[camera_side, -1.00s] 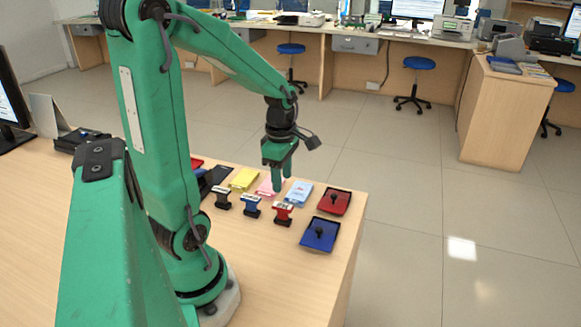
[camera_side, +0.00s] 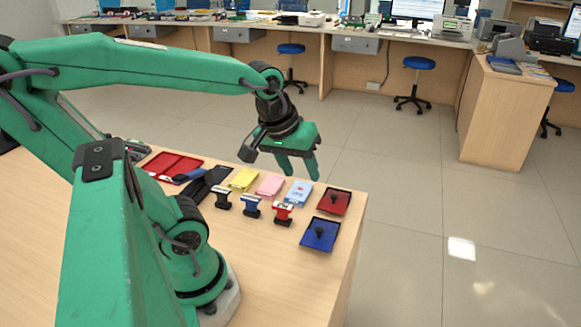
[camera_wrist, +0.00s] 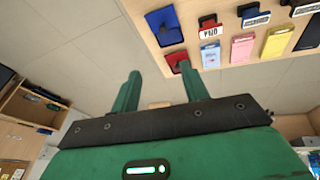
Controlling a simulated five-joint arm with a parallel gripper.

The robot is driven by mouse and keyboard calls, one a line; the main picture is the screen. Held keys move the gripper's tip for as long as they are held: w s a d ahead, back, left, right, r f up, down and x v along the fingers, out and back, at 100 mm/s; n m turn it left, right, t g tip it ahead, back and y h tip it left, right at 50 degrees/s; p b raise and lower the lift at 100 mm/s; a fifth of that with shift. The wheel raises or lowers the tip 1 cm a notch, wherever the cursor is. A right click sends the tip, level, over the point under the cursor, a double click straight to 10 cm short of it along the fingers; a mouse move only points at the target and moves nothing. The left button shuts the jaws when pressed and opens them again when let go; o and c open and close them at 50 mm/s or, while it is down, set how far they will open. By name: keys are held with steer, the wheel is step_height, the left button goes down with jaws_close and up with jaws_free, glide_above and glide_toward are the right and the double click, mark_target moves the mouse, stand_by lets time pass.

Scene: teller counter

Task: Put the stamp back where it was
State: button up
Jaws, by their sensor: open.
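Three stamps stand upright in a row on the counter in the side view: a black stamp (camera_side: 222,197), a blue stamp (camera_side: 252,206) and a red stamp (camera_side: 283,213). The wrist view shows the red stamp (camera_wrist: 209,28), marked PAID, the blue stamp (camera_wrist: 253,15) and part of the black one (camera_wrist: 302,7). A red ink pad (camera_side: 338,197) and a blue ink pad (camera_side: 321,240), each with a dark knob, lie to their right. My gripper (camera_side: 301,174) is open and empty, raised above the counter's far edge, apart from the stamps. Its spread fingers (camera_wrist: 160,78) show in the wrist view.
Yellow (camera_side: 244,179), pink (camera_side: 270,186) and light blue (camera_side: 299,193) pads lie behind the stamps. A black slab (camera_side: 209,185) and a red tray (camera_side: 173,163) with a blue-handled item lie to the left. The counter (camera_side: 274,262) is bare in front.

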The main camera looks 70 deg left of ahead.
steer(key=d+m, duration=0.1)
steer(key=m, duration=0.1)
steer(key=s+d+r+m+t, duration=0.1)
steer(key=m, duration=0.2)
steer(key=s+d+r+m, duration=0.1)
steer(key=m, duration=0.1)
steer(key=shift+d+r+h, duration=0.15)
steer(key=shift+d+h, duration=0.1)
steer(key=shift+h, duration=0.05)
